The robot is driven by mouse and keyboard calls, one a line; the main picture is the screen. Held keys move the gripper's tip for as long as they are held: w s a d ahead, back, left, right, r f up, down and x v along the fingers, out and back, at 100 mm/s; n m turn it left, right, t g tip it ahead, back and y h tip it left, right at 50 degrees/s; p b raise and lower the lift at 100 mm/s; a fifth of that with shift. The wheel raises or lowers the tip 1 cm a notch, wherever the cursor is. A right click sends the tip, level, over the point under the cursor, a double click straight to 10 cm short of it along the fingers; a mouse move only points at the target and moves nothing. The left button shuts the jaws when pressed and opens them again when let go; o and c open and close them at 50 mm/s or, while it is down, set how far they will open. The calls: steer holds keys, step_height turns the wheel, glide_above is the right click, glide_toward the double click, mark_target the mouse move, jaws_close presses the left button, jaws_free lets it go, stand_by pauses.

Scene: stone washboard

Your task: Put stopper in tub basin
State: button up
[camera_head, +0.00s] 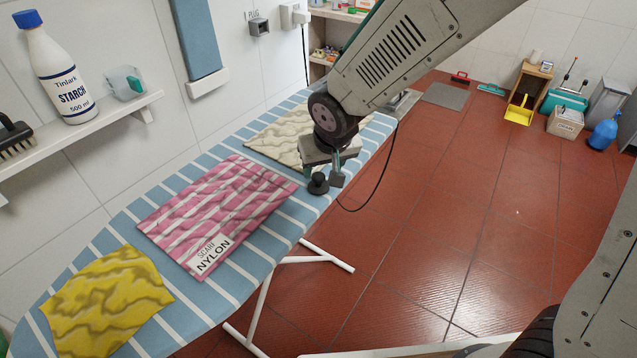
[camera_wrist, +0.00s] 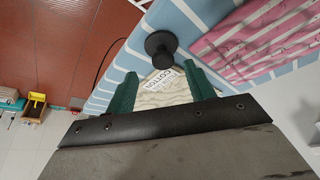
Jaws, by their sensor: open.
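A small black stopper (camera_head: 318,185) with a round base and a knob stands on the blue-and-white striped ironing board, near its right edge. My gripper (camera_head: 328,174) hangs low over the board right by the stopper. In the wrist view the stopper (camera_wrist: 161,44) lies just beyond the tips of the two green fingers, roughly centred between them. My gripper (camera_wrist: 160,70) is open and empty. I cannot tell whether a finger touches the stopper. I see no tub basin in either view.
The ironing board (camera_head: 118,220) bears a yellow cloth (camera_head: 105,300), a pink nylon scarf (camera_head: 215,210) and a cream cloth (camera_head: 280,138). A wall shelf (camera_head: 90,135) with a starch bottle (camera_head: 58,75) is at left. The red tiled floor (camera_head: 450,220) at right is largely clear.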

mark_target(318, 175)
steer(key=x, duration=0.5)
steer(key=shift+a, duration=0.2)
steer(key=c, duration=0.8)
steer(key=shift+r, duration=0.15)
